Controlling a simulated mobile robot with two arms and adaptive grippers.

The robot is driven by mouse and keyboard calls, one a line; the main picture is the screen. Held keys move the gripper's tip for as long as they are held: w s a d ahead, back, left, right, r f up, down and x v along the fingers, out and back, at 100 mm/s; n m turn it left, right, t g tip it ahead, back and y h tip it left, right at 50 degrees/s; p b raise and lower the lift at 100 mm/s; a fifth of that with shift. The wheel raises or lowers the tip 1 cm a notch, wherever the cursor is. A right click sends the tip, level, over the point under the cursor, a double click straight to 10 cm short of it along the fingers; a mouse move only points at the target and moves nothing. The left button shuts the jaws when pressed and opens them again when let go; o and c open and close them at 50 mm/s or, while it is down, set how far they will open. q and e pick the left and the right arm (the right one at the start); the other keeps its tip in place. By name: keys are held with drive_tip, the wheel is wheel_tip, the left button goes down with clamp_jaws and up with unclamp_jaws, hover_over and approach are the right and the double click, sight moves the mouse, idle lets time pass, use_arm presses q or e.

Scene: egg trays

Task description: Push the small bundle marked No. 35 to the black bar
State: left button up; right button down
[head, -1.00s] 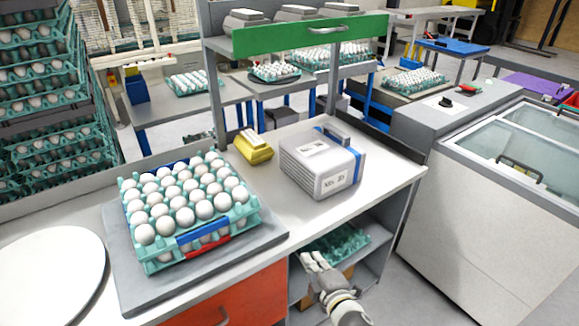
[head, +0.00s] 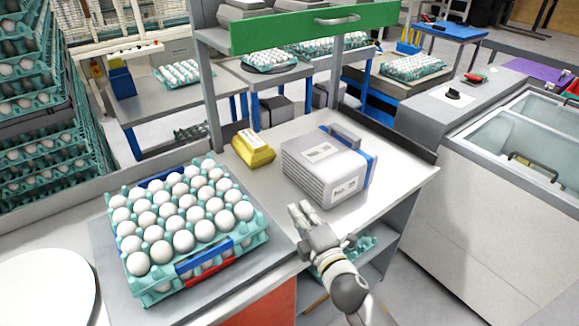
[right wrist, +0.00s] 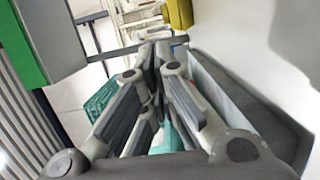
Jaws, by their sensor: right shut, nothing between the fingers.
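The small bundle (head: 305,177) is a grey-white block of ridged layers with a blue strap and pale labels; the label print is too blurred to read surely. It stands on the white worktop. The black bar (head: 405,142) runs along the worktop's right edge, behind and right of the bundle, with a gap between them. My right gripper (head: 300,209) is shut and empty, just in front of the bundle's left front part, above the worktop's front edge. Its closed fingers also show in the right wrist view (right wrist: 154,55). My left gripper is not in view.
A teal egg tray (head: 150,290) full of white eggs sits on a grey board to the left. A yellow pack (head: 253,150) lies left of the bundle. A green drawer front (head: 300,30) hangs above. A white freezer (head: 480,200) stands to the right.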

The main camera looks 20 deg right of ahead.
drive_tip(key=shift+w+a+r, duration=0.1)
drive_tip(key=shift+w+r, duration=0.1)
drive_tip(key=shift+w, duration=0.75)
drive_tip(key=w, duration=0.3)
drive_tip(key=w+p, duration=0.1)
drive_tip(key=w, duration=0.1)
drive_tip(key=shift+a+r, duration=0.3)
drive_tip(key=w, duration=0.3)
drive_tip(key=shift+a+f, duration=0.15)
drive_tip(key=shift+a, duration=0.05)
drive_tip(key=d, duration=0.1)
drive_tip(key=w+d+p, duration=0.1)
drive_tip(key=d, duration=0.1)
drive_tip(key=shift+w+d, duration=0.25)
drive_tip(key=shift+w, duration=0.1)
drive_tip(key=shift+w+d, duration=0.1)
drive_tip(key=shift+d, duration=0.05)
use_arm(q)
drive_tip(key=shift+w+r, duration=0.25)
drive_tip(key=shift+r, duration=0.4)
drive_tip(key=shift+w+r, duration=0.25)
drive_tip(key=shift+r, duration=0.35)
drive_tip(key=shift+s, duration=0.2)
